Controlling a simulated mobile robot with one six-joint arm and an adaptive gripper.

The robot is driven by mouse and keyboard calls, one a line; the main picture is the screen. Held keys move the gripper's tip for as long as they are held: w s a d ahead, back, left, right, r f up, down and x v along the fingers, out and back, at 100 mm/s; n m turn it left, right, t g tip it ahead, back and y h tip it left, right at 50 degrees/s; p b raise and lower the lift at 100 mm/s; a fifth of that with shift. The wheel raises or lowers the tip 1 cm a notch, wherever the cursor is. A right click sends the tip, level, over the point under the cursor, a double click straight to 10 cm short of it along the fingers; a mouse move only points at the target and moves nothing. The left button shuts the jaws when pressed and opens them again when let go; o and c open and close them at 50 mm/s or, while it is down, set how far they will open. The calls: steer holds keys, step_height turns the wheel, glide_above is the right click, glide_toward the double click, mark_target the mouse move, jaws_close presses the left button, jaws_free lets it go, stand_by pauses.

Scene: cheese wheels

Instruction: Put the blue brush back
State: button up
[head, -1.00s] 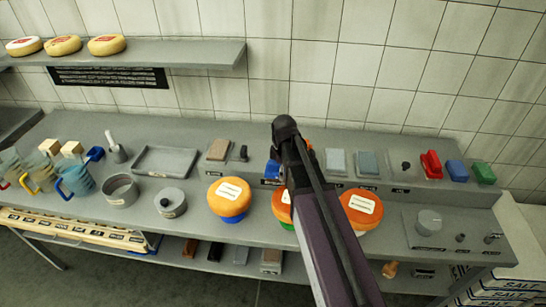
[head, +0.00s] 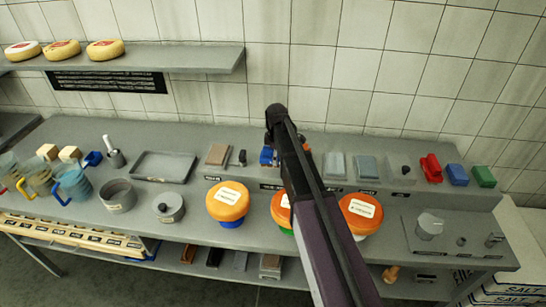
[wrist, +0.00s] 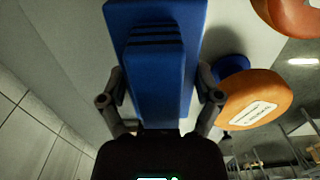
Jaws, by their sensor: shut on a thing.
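The blue brush (wrist: 150,70) is large in the wrist view, between the two fingers of my gripper (wrist: 160,98), which is shut on it. Dark stripes cross its upper block. In the head view a blue part of the brush (head: 266,156) shows just left of my dark arm, over the raised back ledge (head: 315,182). My arm hides the rest of it and most of the gripper there. I cannot tell whether the brush touches the ledge.
Cheese wheels with orange tops (head: 227,201) stand on the counter in front of the ledge, one partly behind my arm. Grey blocks (head: 366,167) and red (head: 431,168), blue (head: 457,174) and green (head: 484,176) items sit to the right.

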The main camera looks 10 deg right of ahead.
steer(key=w, duration=0.4)
steer(key=shift+f, duration=0.15)
steer(key=shift+w+d, duration=0.1)
steer(key=shift+w, duration=0.35)
steer(key=shift+w+f+b, duration=0.2)
steer(key=shift+f+b, duration=0.5)
steer(key=shift+b, duration=0.05)
steer(key=shift+f+b, duration=1.15)
steer(key=shift+b, duration=0.05)
steer(key=shift+f, duration=0.2)
steer(key=o, duration=0.9)
steer(key=shift+r, duration=0.1)
steer(key=shift+c, duration=0.2)
steer(key=shift+r, duration=0.15)
